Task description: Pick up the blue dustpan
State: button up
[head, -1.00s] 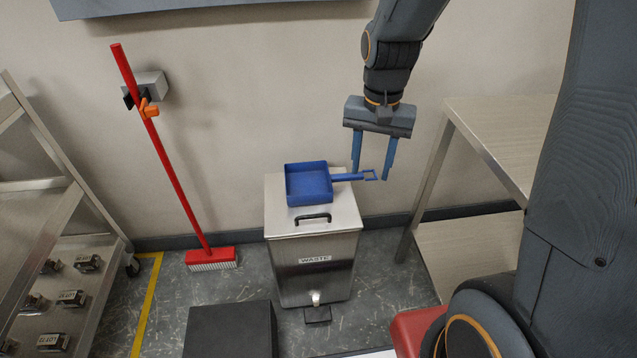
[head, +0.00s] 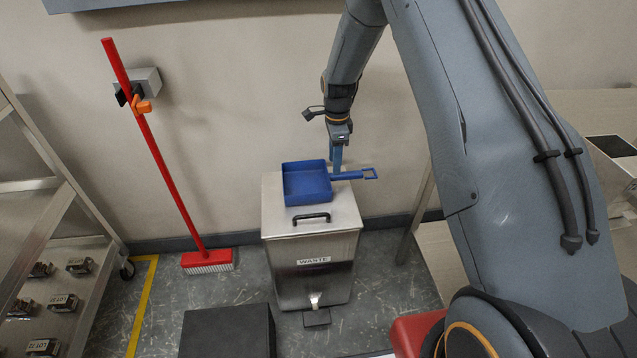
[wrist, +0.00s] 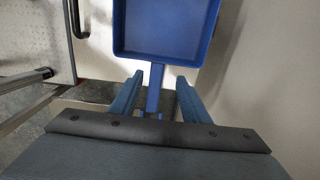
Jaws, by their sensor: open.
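The blue dustpan (head: 307,184) lies on the lid of the steel waste bin (head: 312,250), its handle pointing right past the lid's edge. My gripper (head: 337,170) is above the handle near the pan, seen edge-on in the head view. In the wrist view the dustpan (wrist: 165,28) fills the top middle. Its handle runs down between the two open blue fingers of my gripper (wrist: 155,92), with a gap on each side. The far end of the handle is hidden by the gripper body.
A red broom (head: 160,160) hangs on a wall holder at left. A metal rack (head: 50,220) stands at far left. A black box (head: 228,331) is on the floor in front. A pale shelf (head: 440,260) stands right of the bin. The wall is close behind the bin.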

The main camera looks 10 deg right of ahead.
aim_at(330, 180)
jog(key=f, duration=0.4)
jog(key=f+p, duration=0.1)
jog(key=f, duration=0.1)
jog(key=shift+s+f, duration=0.3)
jog(key=shift+f, duration=0.05)
jog(key=shift+c, duration=0.2)
grip_shut()
